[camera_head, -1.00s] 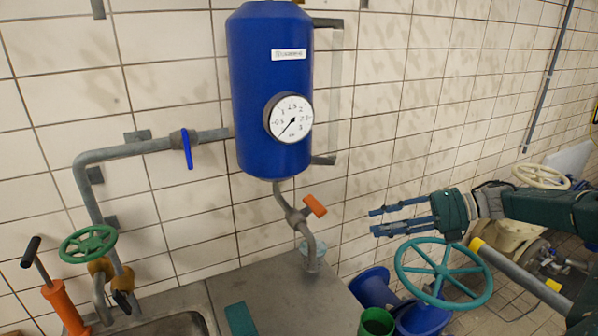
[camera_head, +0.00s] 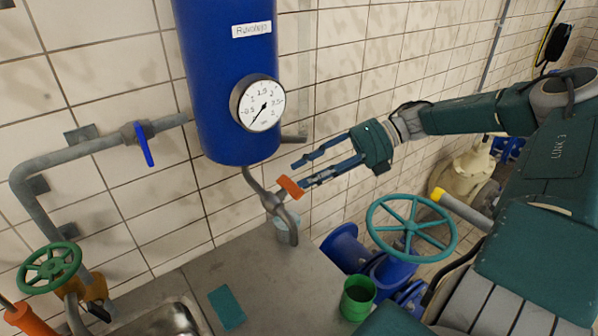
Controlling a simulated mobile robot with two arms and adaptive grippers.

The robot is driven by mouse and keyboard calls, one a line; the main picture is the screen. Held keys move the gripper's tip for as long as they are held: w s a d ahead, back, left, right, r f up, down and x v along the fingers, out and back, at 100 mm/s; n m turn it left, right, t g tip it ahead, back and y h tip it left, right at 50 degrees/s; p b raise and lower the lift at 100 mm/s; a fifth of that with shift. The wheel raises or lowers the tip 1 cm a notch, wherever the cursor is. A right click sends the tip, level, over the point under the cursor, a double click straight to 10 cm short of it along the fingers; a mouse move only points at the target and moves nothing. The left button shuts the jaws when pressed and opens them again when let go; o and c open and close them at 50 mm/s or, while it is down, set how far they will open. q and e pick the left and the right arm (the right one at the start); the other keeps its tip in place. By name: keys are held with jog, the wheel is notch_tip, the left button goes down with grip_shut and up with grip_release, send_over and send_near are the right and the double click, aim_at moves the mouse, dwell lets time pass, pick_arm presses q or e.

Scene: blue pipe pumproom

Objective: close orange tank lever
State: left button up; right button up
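The orange tank lever (camera_head: 290,187) sits on the grey pipe below the blue tank (camera_head: 226,90). It is tilted, sloping down to the right across the pipe. My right gripper (camera_head: 298,176) comes in from the right, its two blue fingers spread apart and pointing left at the lever. The fingertips are close to the lever, with the lower finger beside its right side. I cannot tell whether they touch. My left gripper is not in view.
A round pressure gauge (camera_head: 259,104) is on the tank. A blue-handled valve (camera_head: 144,144) is on the left pipe. A teal handwheel (camera_head: 411,227) and a green cup (camera_head: 358,298) stand below my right arm. A metal counter (camera_head: 262,280) lies under the lever.

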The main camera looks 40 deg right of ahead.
aim_at(290, 187)
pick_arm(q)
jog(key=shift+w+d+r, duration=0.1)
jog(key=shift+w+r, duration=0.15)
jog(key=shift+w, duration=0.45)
pick_arm(e)
jog(key=shift+x, duration=1.15)
grip_shut()
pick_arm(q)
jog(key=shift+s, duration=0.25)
